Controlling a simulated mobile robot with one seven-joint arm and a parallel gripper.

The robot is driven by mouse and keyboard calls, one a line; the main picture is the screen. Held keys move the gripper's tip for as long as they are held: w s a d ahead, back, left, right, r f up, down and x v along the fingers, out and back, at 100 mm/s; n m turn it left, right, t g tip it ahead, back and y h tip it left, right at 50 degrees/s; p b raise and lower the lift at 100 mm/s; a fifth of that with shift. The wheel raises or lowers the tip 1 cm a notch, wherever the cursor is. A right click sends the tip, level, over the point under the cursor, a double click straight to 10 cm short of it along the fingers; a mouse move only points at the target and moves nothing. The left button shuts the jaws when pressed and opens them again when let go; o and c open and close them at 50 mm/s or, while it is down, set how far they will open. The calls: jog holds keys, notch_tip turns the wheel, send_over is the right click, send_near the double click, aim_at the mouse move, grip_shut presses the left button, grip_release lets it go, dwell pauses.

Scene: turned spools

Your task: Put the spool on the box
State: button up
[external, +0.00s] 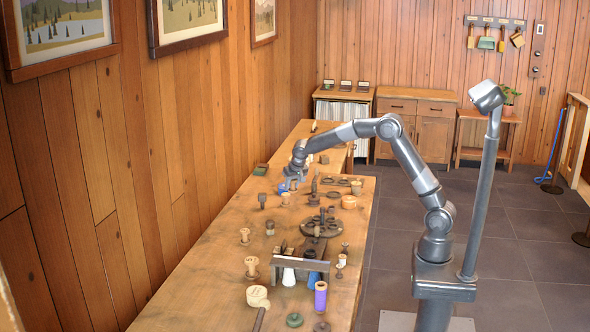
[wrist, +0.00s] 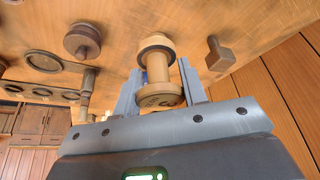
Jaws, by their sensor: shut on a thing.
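A pale wooden spool (wrist: 168,75) with a darker rim stands between the two fingers of my gripper (wrist: 162,90) in the wrist view. My gripper is shut on it. In the external view my gripper (external: 291,178) is low over the far part of the workbench, and the held spool is too small there to tell apart from the things around it. A small dark box with a green top (external: 260,169) sits to the left of my gripper, near the wall. I cannot tell for sure that this is the task's box.
The workbench (external: 215,275) holds several other turned spools, including one at the near left (external: 251,267). A round dark tray (external: 322,222) and a rack (external: 300,263) stand nearer. An orange piece (external: 348,202) lies to the right. The left strip of bench is mostly clear.

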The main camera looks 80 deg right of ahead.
jog(key=w+a+r+n+y, duration=0.1)
jog(key=w+a+n, duration=0.15)
jog(key=a, duration=0.85)
jog(key=w+a+n+t+y, duration=0.1)
jog(key=a+n, duration=0.3)
jog(key=a, duration=0.7)
jog(key=w+a+r+n+y, duration=0.1)
jog(key=a+n, duration=0.2)
jog(key=a, duration=0.8)
jog(key=n+y, duration=0.3)
jog(key=n, duration=0.5)
send_over(251, 292)
jog(key=s+d, duration=0.1)
notch_tip(251, 292, down, 4)
jog(key=shift+s+d+r+m+g, duration=0.15)
jog(key=shift+m+g, duration=0.1)
jog(key=shift+g, duration=0.15)
jog(key=shift+a+f, duration=0.3)
jog(key=shift+f, duration=2)
jog(key=o, duration=0.9)
jog(key=shift+f, duration=0.1)
jog(key=shift+o, duration=0.2)
